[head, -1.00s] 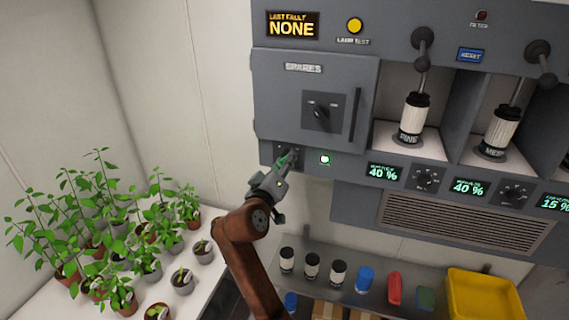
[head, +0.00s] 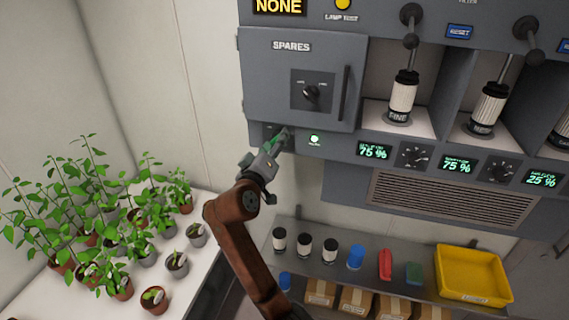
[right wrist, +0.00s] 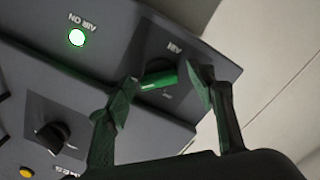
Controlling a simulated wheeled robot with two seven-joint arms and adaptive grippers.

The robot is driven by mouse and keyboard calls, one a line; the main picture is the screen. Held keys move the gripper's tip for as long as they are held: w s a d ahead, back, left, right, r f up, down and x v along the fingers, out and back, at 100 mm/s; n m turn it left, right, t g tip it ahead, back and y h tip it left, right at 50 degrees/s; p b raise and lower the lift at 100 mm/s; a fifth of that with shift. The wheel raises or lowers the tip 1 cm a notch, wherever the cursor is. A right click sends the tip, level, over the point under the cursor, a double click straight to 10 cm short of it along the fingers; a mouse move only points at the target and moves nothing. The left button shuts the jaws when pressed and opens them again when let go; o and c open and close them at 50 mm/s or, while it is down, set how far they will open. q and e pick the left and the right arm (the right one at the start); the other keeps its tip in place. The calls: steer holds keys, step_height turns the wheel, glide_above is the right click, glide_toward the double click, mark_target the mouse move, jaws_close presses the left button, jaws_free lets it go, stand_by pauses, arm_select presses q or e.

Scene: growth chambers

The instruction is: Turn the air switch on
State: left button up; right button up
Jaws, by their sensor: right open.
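The air switch (right wrist: 160,77) shows in the right wrist view as a dark round knob with a green part, on the grey panel beside an "AIR" label. My right gripper (right wrist: 168,82) is open, with one finger on each side of the switch; I cannot tell whether either touches it. In the head view my right gripper (head: 274,142) is at the panel's lower left, under the spares door, and mostly hides the switch. The "AIR ON" lamp (right wrist: 76,37) glows green; it also shows lit in the head view (head: 314,140). My left gripper is not in view.
The spares door (head: 290,85) with its rotary knob is just above. Displays (head: 374,151) read 75 %, 75 % and 25 %. Potted plants (head: 110,220) stand on a white bench at left. A shelf below holds bottles and a yellow bin (head: 473,275).

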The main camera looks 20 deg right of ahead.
steer(key=shift+r+n+p, duration=0.2)
steer(key=shift+n+p, duration=0.4)
steer(key=shift+n, duration=0.2)
steer(key=n+p, duration=0.5)
steer(key=n, duration=0.2)
steer(key=shift+d+r+n, duration=0.1)
steer(key=shift+r+n, duration=0.05)
steer(key=shift+n, duration=0.15)
steer(key=s+a+n+p, duration=0.2)
steer(key=s+a+n, duration=0.35)
steer(key=n, duration=0.35)
steer(key=s+d+f+m+g+y, duration=0.1)
steer(key=s+d+f+m+g, duration=0.1)
steer(key=f, duration=0.7)
steer(key=s+d+f+m+g+y, duration=0.2)
steer(key=d+f, duration=0.4)
steer(key=f, duration=0.3)
steer(key=s+d+f+m+g+y, duration=0.1)
steer(key=s+d+f+m+g, duration=0.1)
steer(key=f, duration=0.7)
steer(key=s+d+m, duration=0.1)
steer(key=s+d, duration=0.1)
steer(key=s, duration=0.1)
steer(key=shift+d+f+y, duration=0.2)
steer(key=shift+f+y, duration=0.1)
steer(key=shift+f, duration=0.1)
steer(key=shift+f, duration=0.1)
